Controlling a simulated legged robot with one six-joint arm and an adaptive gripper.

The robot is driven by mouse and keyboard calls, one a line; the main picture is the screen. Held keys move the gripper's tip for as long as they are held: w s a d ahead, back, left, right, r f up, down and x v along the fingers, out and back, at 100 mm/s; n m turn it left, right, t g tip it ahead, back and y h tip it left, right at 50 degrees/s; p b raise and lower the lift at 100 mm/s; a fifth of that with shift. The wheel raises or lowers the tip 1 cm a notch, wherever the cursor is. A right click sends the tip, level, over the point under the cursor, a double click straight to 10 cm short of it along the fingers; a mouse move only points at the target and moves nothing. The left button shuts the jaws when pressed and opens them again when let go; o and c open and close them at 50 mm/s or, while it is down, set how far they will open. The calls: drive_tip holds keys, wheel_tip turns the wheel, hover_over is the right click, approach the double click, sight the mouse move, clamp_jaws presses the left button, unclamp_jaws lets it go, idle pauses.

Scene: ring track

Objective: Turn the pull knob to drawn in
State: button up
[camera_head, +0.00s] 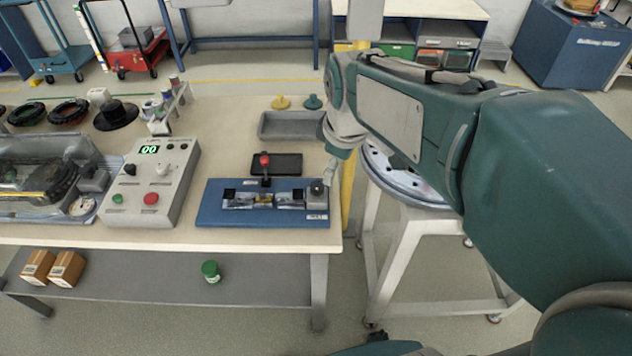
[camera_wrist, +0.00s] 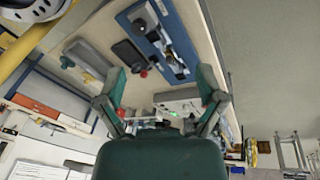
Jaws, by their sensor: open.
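A blue fixture plate (camera_head: 215,212) lies near the front right corner of the workbench. A dark round knob (camera_head: 316,187) sits on a grey block at its right end; it is probably the pull knob, but I cannot tell how far it is drawn. A lever with a red ball (camera_head: 265,158) stands at the plate's back edge. In the wrist view the blue plate (camera_wrist: 151,34) lies beyond my gripper (camera_wrist: 162,80), whose two green fingers are spread apart and empty. In the head view my gripper is mostly hidden by my arm, close to the plate's right end.
A grey control box (camera_head: 150,182) with a green display, knobs and buttons stands left of the plate. A black tray (camera_head: 276,164) and a grey tray (camera_head: 290,125) lie behind it. A round-topped stand (camera_head: 400,208) is right of the bench.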

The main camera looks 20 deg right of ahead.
drive_tip(key=w+f+n+g, duration=0.2)
drive_tip(key=w+f+n, duration=0.25)
drive_tip(key=w, duration=0.25)
drive_tip(key=n, duration=0.5)
approach(317, 184)
drive_tip(key=shift+w+g, duration=0.35)
drive_tip(key=shift+g, duration=0.05)
wheel_tip(317, 184, down, 11)
drive_tip(key=shift+r, duration=0.1)
drive_tip(key=c, duration=1.2)
